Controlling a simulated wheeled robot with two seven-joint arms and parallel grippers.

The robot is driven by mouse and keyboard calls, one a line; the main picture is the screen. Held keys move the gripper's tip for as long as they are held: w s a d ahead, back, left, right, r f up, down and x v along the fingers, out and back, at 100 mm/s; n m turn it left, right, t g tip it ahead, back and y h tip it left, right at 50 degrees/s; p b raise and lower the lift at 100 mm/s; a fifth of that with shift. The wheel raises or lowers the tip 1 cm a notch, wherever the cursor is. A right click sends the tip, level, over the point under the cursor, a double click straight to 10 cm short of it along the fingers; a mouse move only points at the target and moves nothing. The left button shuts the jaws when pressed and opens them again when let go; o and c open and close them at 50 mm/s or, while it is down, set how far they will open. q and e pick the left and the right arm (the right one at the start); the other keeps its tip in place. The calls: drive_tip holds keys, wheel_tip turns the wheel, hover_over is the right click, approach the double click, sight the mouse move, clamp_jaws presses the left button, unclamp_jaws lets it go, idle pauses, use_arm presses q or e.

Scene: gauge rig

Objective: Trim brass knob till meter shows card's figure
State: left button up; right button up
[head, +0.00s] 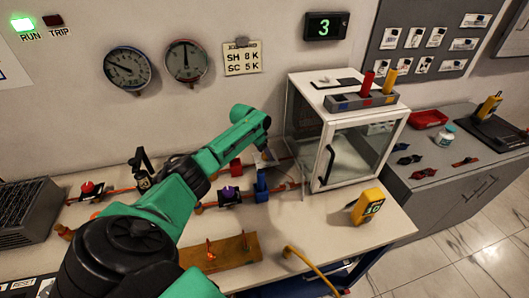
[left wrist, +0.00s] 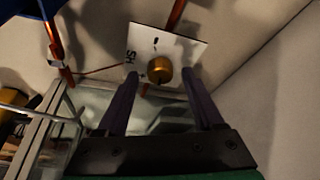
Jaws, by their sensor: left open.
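The brass knob (left wrist: 159,69) sits on a white plate (left wrist: 190,50) marked "SH" in the left wrist view. My left gripper (left wrist: 159,78) is open, with one finger on each side of the knob's near edge; I cannot tell whether they touch it. In the head view the left gripper (head: 266,158) is beside the glass-fronted cabinet, and the knob is hidden. The card (head: 242,58) on the wall reads "SH 8 K" and "SC 5 K". The digital meter (head: 325,26) shows a green 3. My right gripper is not in view.
Two round dial gauges (head: 127,68) (head: 186,60) hang on the wall. The white cabinet (head: 345,150) stands close right of the gripper. A blue fitting (head: 261,186), a purple-handled valve (head: 229,195) and a yellow handheld device (head: 367,206) are nearby.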

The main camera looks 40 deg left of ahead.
use_arm(q)
drive_tip(key=shift+f, duration=0.2)
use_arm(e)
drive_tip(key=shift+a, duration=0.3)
use_arm(q)
clamp_jaws()
drive_tip(key=shift+r+n+y+p, duration=0.3)
drive_tip(key=shift+n+p, duration=0.4)
drive_tip(key=shift+p, duration=0.4)
drive_tip(key=shift+d+n+y+p, duration=0.1)
drive_tip(key=shift+n+y+p, duration=0.3)
drive_tip(key=shift+n+p, duration=0.7)
drive_tip(key=shift+f+n+y+p, duration=0.15)
drive_tip(key=shift+n+y+p, duration=0.3)
drive_tip(key=shift+n, duration=0.65)
drive_tip(key=shift+w+d+n+y, duration=0.1)
drive_tip(key=shift+n+y, duration=0.25)
drive_tip(key=shift+n, duration=0.65)
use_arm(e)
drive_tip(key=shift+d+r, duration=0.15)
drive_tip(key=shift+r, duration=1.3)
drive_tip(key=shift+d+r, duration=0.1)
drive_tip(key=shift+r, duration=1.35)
use_arm(q)
drive_tip(key=shift+p, duration=0.3)
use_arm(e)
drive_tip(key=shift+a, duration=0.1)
use_arm(q)
unclamp_jaws()
drive_tip(key=shift+f, duration=0.1)
